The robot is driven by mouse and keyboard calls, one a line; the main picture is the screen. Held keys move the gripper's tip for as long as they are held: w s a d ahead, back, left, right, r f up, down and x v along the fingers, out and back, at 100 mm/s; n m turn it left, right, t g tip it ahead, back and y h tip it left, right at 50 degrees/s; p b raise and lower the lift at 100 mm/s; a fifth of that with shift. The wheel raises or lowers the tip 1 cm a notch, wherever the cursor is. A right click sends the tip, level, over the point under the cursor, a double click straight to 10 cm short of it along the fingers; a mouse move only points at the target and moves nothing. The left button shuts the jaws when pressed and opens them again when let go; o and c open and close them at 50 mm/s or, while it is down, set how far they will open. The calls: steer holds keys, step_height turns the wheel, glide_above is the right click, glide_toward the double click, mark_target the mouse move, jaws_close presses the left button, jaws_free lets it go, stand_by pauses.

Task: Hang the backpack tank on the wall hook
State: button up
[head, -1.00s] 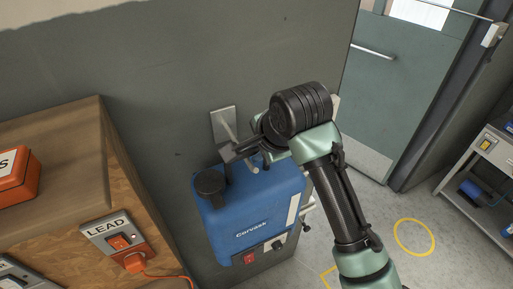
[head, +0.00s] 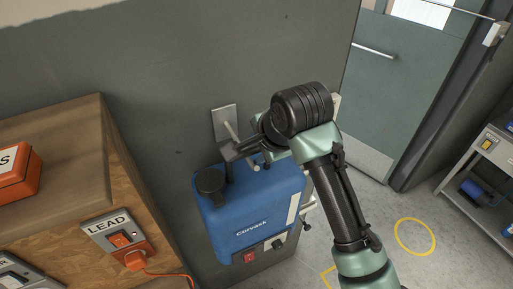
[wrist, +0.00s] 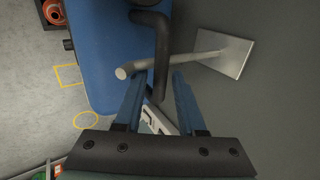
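The wall hook is a pale peg on a square metal plate (head: 223,122). In the wrist view the peg (wrist: 185,63) crosses the tank's black handle (wrist: 161,50); I cannot tell whether it carries the weight. My gripper (wrist: 160,78) is at the handle, its blue fingers apart with part of the handle between them and gaps showing beside it. The tank's blue body (wrist: 105,50) is on the left in the wrist view.
A wooden cabinet (head: 60,160) with a LEAD socket (head: 118,238) and orange plug stands left of the tank. A door (head: 400,90) and a shelf cart (head: 485,180) are at right. The floor there is clear, with yellow markings (head: 416,236).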

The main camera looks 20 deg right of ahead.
steer(key=shift+o, duration=0.8)
steer(key=shift+s+f, duration=0.1)
steer(key=shift+f, duration=0.2)
steer(key=shift+b+v, duration=0.8)
steer(key=shift+v, duration=5.85)
steer(key=w+a+r+n+t+y+b, duration=0.1)
steer(key=w+a+r+n+t+b, duration=0.1)
steer(key=w+a+r+n+t, duration=0.35)
steer(key=w+a+r+n+t+y+b, duration=0.1)
steer(key=w+a+r+n+t, duration=0.25)
steer(key=a+r, duration=0.4)
steer(key=s+a+r+n+t+h+b, duration=0.1)
steer(key=s+a+r+n+t, duration=0.1)
steer(key=s+r+n+t, duration=0.2)
steer(key=s+a+r+n+t+h+b, duration=0.1)
steer(key=s+a+r+n+t, duration=0.2)
steer(key=s+r+t, duration=0.4)
steer(key=s+r+n, duration=0.1)
steer(key=s+r, duration=0.1)
steer(key=s, duration=0.1)
steer(key=shift+s+a+r+n+t+b, duration=0.2)
steer(key=shift+s+n+t+b, duration=0.1)
steer(key=shift+n, duration=0.1)
steer(key=shift+w, duration=0.1)
